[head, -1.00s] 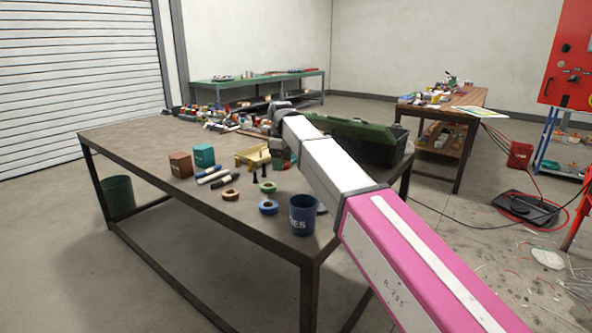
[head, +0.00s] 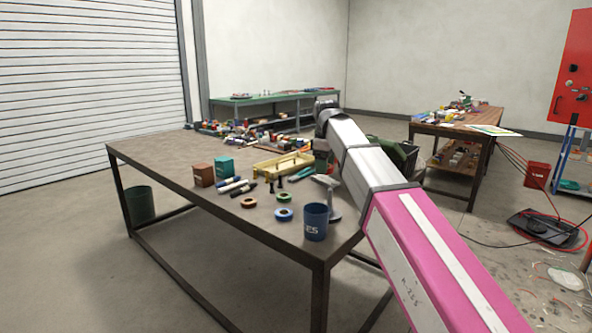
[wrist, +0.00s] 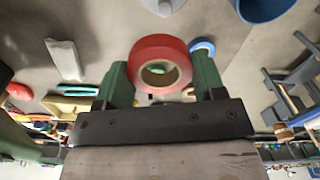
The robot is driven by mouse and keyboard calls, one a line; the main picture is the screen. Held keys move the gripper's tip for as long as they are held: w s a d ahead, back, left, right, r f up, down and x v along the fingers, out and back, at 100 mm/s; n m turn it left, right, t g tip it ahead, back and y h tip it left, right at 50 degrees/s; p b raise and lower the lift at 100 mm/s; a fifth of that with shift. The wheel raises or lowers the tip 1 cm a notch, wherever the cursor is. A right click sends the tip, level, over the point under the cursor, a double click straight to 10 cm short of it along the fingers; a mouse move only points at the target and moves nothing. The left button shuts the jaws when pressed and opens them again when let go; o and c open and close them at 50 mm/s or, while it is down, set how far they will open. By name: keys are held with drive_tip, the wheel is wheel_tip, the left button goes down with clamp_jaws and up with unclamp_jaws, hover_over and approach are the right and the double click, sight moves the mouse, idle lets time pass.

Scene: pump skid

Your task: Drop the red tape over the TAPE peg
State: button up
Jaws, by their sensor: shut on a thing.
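My gripper (wrist: 160,78) has green fingers shut on the red tape (wrist: 160,44), a ring whose open hole faces the wrist camera. The tape is held clear above the table. In the head view my gripper (head: 322,158) hangs over the right part of the workbench (head: 160,158), mostly hidden by my arm. A grey stand with a pale top (head: 327,182) is on the bench just below and nearer than my gripper. I cannot read a label on it or confirm it is the TAPE peg. A pale rounded thing (wrist: 162,5) shows at the wrist view's top.
A blue cup (head: 316,222) stands at the bench's near right corner. Blue tape (head: 284,214), green tape (head: 284,197) and brown tape (head: 249,202) lie beside it. A yellow tray (head: 283,165) and dark green toolbox (head: 392,152) are farther back. The near bench edge is fairly clear.

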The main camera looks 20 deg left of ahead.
sight(330, 190)
drive_tip(key=shift+s+d+r, duration=0.15)
drive_tip(key=shift+s+d, duration=0.2)
drive_tip(key=shift+d, duration=0.3)
drive_tip(key=shift+s+d+r, duration=0.1)
drive_tip(key=shift+s+d, duration=0.25)
drive_tip(key=shift+d, duration=0.25)
drive_tip(key=shift+f, duration=2.4)
drive_tip(key=shift+f, duration=0.4)
drive_tip(key=o, duration=0.9)
wheel_tip(330, 190, up, 11)
drive_tip(key=shift+f, duration=0.2)
drive_tip(key=shift+r, duration=0.1)
